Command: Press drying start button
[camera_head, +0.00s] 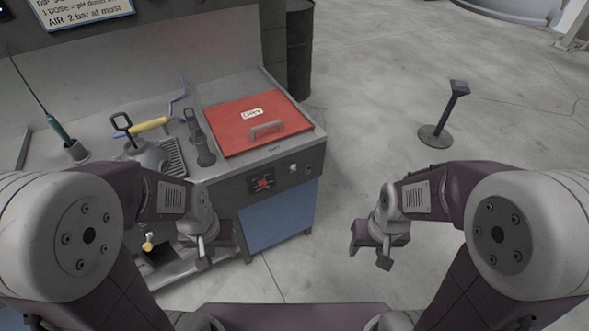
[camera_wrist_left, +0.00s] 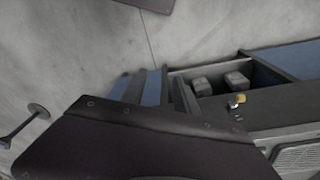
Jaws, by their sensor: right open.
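A grey counter unit with a red lid (camera_head: 257,122) stands ahead, left of centre. The lid is down, with a handle and a white label that seems to read "DRY". Its front panel carries a dark display with red marks (camera_head: 262,183), a small pale button (camera_head: 293,168) and a darker round control (camera_head: 308,171). I cannot read which is the drying start button. My left gripper (camera_head: 215,248) is below and left of the panel, empty, its fingers apart. My right gripper (camera_head: 371,250) is open and empty over the floor, right of the unit.
A post on a round base (camera_head: 436,134) stands on the floor at right. A dark drum (camera_head: 298,50) is behind the unit. The left wrist view shows an open compartment (camera_wrist_left: 220,80).

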